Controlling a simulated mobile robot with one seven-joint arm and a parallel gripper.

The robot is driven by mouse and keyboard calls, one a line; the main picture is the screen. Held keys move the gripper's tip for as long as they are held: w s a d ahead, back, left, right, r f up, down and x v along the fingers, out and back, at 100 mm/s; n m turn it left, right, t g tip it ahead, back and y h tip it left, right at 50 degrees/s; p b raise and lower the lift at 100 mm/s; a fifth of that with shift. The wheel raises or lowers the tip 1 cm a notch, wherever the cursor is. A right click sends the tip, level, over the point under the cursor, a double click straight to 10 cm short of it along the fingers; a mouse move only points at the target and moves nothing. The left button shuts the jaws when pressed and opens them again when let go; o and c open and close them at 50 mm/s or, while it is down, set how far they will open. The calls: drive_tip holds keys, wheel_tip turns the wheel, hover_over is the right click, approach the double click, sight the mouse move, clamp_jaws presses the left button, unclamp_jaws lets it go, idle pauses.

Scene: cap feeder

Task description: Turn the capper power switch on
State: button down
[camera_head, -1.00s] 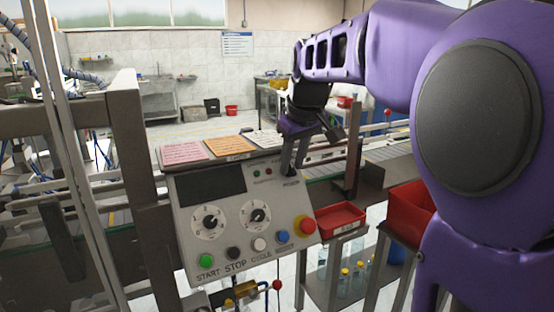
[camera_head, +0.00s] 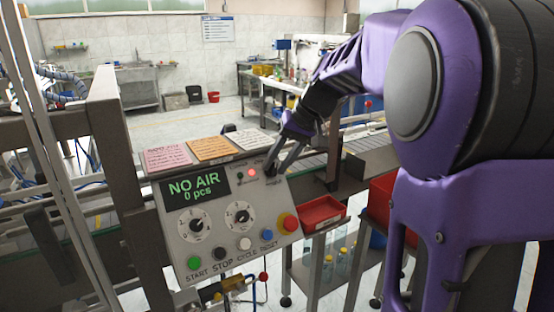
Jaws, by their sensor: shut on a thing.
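The capper control panel (camera_head: 216,228) is a grey tilted box with a display, dials and buttons. Its display (camera_head: 195,190) is lit green and reads "NO AIR 0 pcs". A red lamp (camera_head: 252,172) glows to the right of the display. My gripper (camera_head: 270,172) reaches down from the upper right to the panel's top right corner. Its dark fingers are shut on the power switch there, and they hide most of it. I cannot make out the switch's position behind the fingers.
Below sit two dials (camera_head: 240,215), a green start button (camera_head: 194,263), other buttons and a red mushroom button (camera_head: 288,222). Pink, orange and white notes lie along the top edge. A red tray (camera_head: 321,212) stands right of the panel. A conveyor runs behind.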

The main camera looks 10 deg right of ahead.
idle(0.3)
drive_tip(key=c, duration=0.9)
unclamp_jaws()
drive_tip(key=p+v, duration=0.2)
drive_tip(key=v, duration=1.5)
drive_tip(key=shift+d+r, duration=0.15)
drive_tip(key=shift+d, duration=0.05)
